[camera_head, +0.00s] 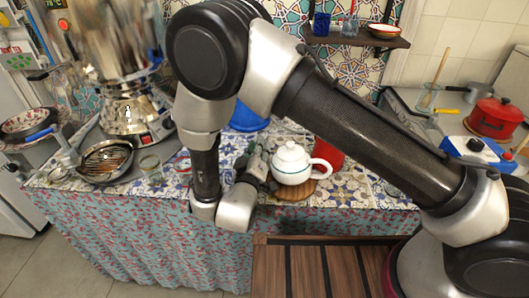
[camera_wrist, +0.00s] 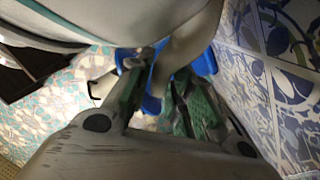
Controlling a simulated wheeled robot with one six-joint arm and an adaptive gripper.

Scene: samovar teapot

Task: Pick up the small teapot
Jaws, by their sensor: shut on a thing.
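The small white teapot (camera_head: 291,165) with a lid and a dark line round its top is upright at the wooden round board (camera_head: 293,194) on the tiled counter. Its handle points right. My gripper (camera_head: 258,163) is at its left side, shut on a part there that looks like the spout. In the wrist view the pale teapot body (camera_wrist: 130,18) fills the top, and a curved pale part runs down between my gripper's fingers (camera_wrist: 158,92). I cannot tell whether the teapot's base touches the board.
A red canister (camera_head: 329,155) stands close behind the teapot's handle. A blue bowl (camera_head: 248,117) is behind my gripper. A silver samovar (camera_head: 125,108), a glass (camera_head: 151,169) and an oval pan (camera_head: 104,160) are on the left. A shelf (camera_head: 355,40) hangs above the counter.

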